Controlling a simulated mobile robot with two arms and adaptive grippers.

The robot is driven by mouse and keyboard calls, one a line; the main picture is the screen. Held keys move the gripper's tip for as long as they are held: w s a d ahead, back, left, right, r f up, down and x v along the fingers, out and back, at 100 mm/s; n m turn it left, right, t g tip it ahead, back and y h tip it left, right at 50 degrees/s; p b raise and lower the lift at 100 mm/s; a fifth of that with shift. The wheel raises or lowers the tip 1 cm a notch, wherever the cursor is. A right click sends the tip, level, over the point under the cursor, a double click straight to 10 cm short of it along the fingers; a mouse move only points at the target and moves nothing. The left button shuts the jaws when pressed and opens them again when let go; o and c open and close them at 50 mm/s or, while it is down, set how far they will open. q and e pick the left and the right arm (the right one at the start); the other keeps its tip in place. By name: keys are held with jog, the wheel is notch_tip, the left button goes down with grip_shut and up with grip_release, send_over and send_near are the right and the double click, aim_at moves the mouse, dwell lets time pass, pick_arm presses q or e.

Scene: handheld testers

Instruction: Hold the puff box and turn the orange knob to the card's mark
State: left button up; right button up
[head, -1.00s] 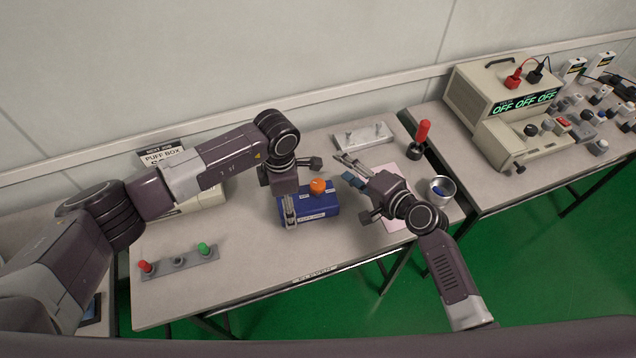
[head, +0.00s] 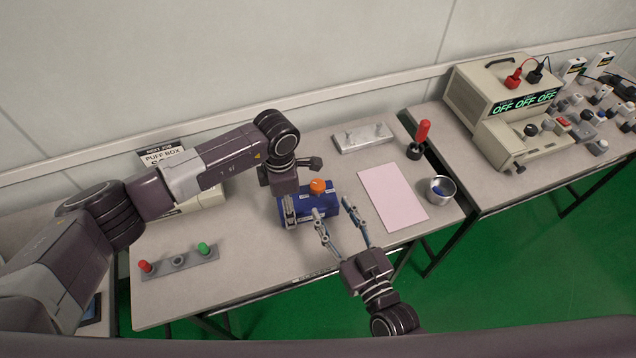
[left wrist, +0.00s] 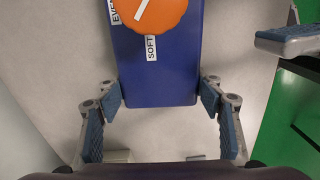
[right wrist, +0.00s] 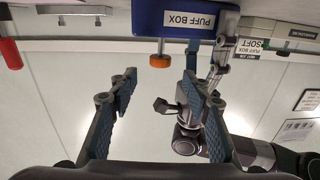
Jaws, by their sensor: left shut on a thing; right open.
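There the knob (left wrist: 155,12) shows a white pointer line beside labels SOFT (left wrist: 151,48) and EVEN, partly cut off. My right gripper (head: 340,221) is open and empty in front of the box. In the right wrist view the knob (right wrist: 160,61) appears between its fingertips, apart from them. The card (head: 161,156) reads PUFF BOX; its lower line is partly hidden, but the right wrist view shows SOFT.
A pink sheet (head: 393,198) and a metal cup (head: 440,190) are right of the box. A red-handled tool (head: 422,138) and a grey plate (head: 363,137) stand behind. A strip with red and green knobs (head: 178,262) lies front left. The table's front edge is close.

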aim_at(321, 190)
jog(key=x, duration=0.9)
jog(key=c, duration=1.2)
